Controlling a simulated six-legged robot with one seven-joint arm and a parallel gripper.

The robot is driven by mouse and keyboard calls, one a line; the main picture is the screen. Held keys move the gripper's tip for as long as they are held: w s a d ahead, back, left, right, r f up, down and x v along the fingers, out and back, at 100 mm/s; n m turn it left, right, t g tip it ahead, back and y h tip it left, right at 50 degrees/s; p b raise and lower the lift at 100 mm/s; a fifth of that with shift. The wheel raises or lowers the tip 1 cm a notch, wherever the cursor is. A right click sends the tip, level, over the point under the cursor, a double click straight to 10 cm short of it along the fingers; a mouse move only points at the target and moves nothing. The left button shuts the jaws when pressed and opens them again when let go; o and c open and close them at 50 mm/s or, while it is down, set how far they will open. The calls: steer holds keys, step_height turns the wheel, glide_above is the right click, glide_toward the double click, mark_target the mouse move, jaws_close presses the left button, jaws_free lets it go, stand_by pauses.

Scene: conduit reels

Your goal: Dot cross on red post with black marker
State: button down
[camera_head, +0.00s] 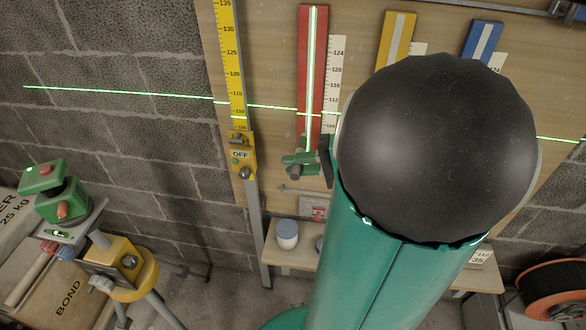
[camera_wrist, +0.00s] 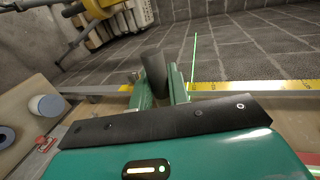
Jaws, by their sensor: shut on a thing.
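The red post (camera_head: 303,75) stands upright against the wooden board, with a pale stripe down its middle. A green vertical line runs along that stripe and crosses a level green line low on the post. My gripper (camera_head: 300,163) is just below this crossing, at the post's lower end. In the wrist view my gripper (camera_wrist: 158,84) has its two green fingers shut on a dark cylinder, seemingly the black marker (camera_wrist: 153,70). The marker's tip is hidden, and I cannot tell whether it touches the post. No dot shows at the crossing.
A yellow scale (camera_head: 232,70) with an OFF slider stands left of the post. Yellow (camera_head: 396,40) and blue (camera_head: 482,40) posts are to the right. A green laser unit (camera_head: 60,195) sits on a tripod at left. A white jar (camera_head: 287,234) stands on the low shelf.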

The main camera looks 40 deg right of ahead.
mark_target(303, 142)
steer(key=shift+w+d, duration=0.15)
steer(key=shift+d, duration=0.25)
steer(key=shift+w+d, duration=0.8)
steer(key=shift+d, duration=0.15)
steer(key=shift+w+d, duration=0.75)
steer(key=shift+d, duration=0.2)
steer(key=shift+w+d+r, duration=0.1)
steer(key=shift+w+d, duration=0.1)
steer(key=shift+d, duration=0.15)
stand_by(0.8)
steer(key=shift+s+a, duration=0.8)
steer(key=shift+a, duration=0.25)
steer(key=shift+s+a, duration=0.85)
steer(key=shift+a, duration=0.25)
steer(key=shift+s+a, duration=0.8)
steer(key=shift+a, duration=0.25)
steer(key=shift+s+d, duration=0.1)
